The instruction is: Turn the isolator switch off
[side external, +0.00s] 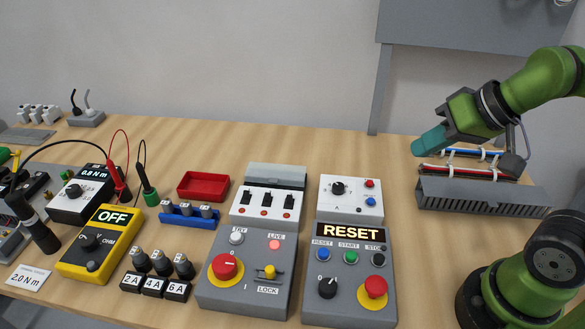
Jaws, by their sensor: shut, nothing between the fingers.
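The isolator switch (225,267) is a red rotary knob on a yellow disc, on the sloped front of a grey box (245,298). A "0" is marked above it and an "I" to its lower right. A small pale mark shows on the knob; I cannot tell exactly which position it points at. A pinkish-red lamp (274,244) labelled LIVE looks lit. A yellow lock lever (268,272) sits right of the knob above LOCK. My gripper (428,142), with teal fingertips, is shut and empty, raised at the upper right, well away from the switch.
A second grey box (349,307) with a RESET display, buttons and a red emergency stop stands right of the isolator. Fuses (154,286) and a yellow meter (88,255) stand to its left. A slotted grey cable duct (480,196) lies near my gripper. The back of the table is mostly clear.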

